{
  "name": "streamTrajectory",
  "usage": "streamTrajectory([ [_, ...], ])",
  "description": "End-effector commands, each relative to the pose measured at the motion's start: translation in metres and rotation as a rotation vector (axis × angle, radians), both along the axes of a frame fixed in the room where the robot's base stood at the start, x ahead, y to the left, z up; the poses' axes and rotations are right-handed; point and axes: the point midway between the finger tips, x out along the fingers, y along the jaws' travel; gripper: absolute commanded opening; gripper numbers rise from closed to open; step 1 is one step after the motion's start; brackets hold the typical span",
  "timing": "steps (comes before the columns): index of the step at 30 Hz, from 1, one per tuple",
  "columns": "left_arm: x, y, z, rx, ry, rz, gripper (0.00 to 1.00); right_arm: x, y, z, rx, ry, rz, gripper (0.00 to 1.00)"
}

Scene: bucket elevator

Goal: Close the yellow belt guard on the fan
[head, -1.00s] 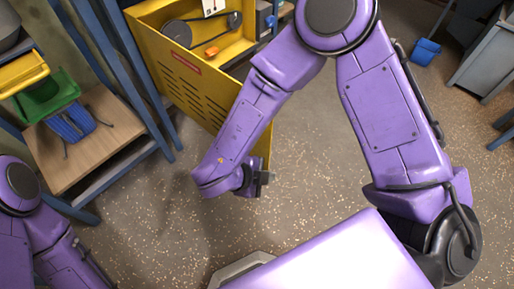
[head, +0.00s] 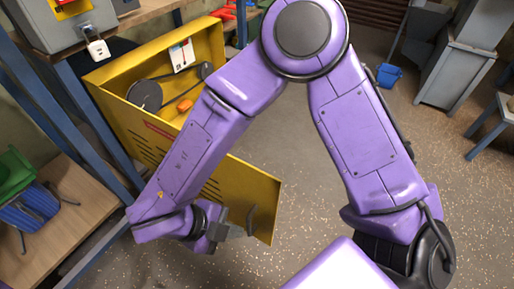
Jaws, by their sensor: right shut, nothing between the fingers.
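The yellow belt guard (head: 252,198) stands open, its slotted panel swung out toward me. Behind it, the yellow housing (head: 120,72) shows dark pulleys (head: 145,95) with a belt and a small orange part (head: 184,104). A dark curved handle (head: 251,219) sits near the panel's free end. My right gripper (head: 237,231) is shut and empty, just left of the handle and in front of the panel. I cannot tell whether it touches either. My right forearm hides the middle of the panel. My left gripper is not in view.
A blue-framed bench with a wooden shelf (head: 60,235) stands at left, holding green and blue bins (head: 30,208). A grey box (head: 65,20) is above it. A blue bucket (head: 389,76) and grey machine (head: 455,70) stand at back right. The speckled floor right of the guard is clear.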

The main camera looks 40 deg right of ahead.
Motion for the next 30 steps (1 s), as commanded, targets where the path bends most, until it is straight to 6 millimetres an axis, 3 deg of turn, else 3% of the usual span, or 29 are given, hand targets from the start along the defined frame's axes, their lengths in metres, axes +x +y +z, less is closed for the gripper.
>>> streamTrajectory([
  [12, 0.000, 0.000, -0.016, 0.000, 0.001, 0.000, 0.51, -0.015, -0.049, -0.073, -0.002, 0.004, 0.010, 0.00],
  [20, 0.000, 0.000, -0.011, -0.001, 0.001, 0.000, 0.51, -0.001, -0.081, -0.068, 0.000, 0.000, 0.007, 0.00],
  [30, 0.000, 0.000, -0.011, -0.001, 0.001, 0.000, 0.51, 0.000, -0.085, -0.068, 0.000, 0.001, 0.007, 0.00],
])
